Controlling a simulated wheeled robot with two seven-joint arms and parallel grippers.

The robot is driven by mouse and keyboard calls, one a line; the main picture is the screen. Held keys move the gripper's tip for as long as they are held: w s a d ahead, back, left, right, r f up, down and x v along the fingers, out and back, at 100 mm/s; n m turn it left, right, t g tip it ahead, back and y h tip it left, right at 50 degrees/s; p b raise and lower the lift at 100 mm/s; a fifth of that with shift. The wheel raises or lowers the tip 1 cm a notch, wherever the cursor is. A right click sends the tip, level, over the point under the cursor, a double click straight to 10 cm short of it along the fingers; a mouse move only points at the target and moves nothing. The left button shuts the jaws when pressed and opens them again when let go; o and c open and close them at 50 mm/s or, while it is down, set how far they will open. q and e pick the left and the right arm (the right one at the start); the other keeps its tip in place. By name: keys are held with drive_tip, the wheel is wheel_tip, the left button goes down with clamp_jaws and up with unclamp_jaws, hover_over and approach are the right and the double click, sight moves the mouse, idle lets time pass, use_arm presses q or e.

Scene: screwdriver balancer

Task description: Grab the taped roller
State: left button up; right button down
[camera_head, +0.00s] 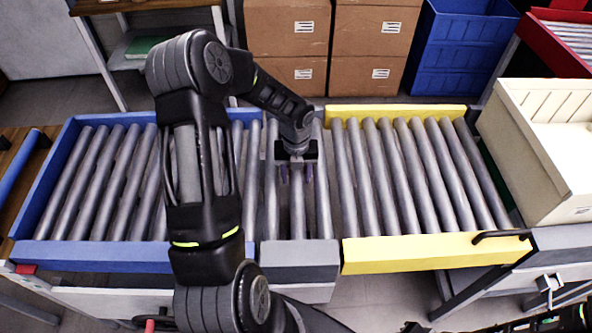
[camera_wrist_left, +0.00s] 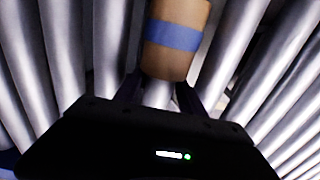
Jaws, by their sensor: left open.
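The taped roller shows in the left wrist view as a tan-wrapped section with a blue tape band (camera_wrist_left: 174,36), on a grey metal roller. My left gripper (camera_head: 296,174) points down over the middle of the conveyor, between the blue and yellow sections. In the left wrist view its dark fingers (camera_wrist_left: 160,92) are spread apart, one on each side of the roller near the lower end of the tan wrap. I cannot tell whether they touch it. In the head view the tan wrap is hidden, and only grey roller shows below the gripper. My right gripper is out of view.
Grey rollers (camera_head: 383,175) lie close on both sides. The conveyor has a blue frame (camera_head: 130,256) at left and a yellow frame (camera_head: 420,252) at right. Cardboard boxes (camera_head: 290,40) and a blue crate (camera_head: 455,50) stand behind. A cream bin (camera_head: 520,150) stands at right.

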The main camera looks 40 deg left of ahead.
use_arm(q)
drive_tip(key=shift+c, duration=0.4)
clamp_jaws()
idle(0.4)
